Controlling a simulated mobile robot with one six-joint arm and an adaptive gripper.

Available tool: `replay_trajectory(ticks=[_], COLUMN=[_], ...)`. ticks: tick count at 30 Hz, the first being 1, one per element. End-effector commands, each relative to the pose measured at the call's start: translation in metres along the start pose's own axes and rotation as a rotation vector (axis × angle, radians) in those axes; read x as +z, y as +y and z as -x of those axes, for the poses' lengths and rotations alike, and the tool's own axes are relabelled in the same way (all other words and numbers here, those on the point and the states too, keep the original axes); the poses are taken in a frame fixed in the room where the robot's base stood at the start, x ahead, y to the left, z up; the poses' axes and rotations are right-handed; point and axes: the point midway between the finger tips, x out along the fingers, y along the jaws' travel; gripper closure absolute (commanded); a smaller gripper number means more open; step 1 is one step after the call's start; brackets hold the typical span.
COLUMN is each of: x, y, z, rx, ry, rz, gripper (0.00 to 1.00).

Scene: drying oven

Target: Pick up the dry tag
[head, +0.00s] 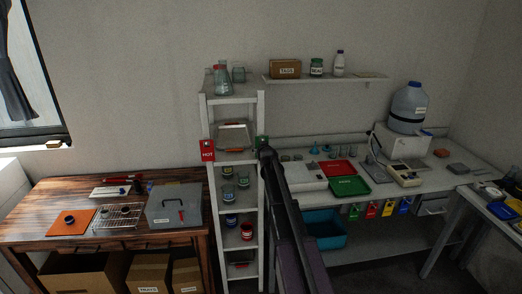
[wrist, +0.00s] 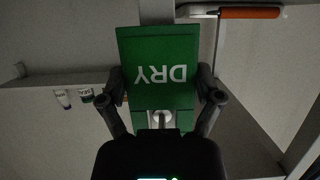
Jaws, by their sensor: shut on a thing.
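The dry tag is a green plate with white "DRY" lettering, upside down in the wrist view (wrist: 158,50). My gripper (wrist: 160,88) is shut on it, with one dark finger at each side edge. A pale round part shows at the tag's hole end, close to the gripper body. I cannot tell whether the tag still touches the post or a hook.
A red HOT tag (head: 207,150) hangs on the rack's left post. A wall shelf (head: 330,79) is above.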

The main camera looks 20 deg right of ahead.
Motion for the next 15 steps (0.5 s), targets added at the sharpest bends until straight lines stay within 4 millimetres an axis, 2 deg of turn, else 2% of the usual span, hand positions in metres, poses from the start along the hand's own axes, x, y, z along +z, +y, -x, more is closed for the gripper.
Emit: replay_trajectory(ticks=[8,15], x=[-0.016,0.005], y=[0.0,0.0], z=[0.006,0.053], rx=[0.0,0.001], ry=[0.0,0.0], rz=[0.0,0.0], gripper=[0.35,0.35])
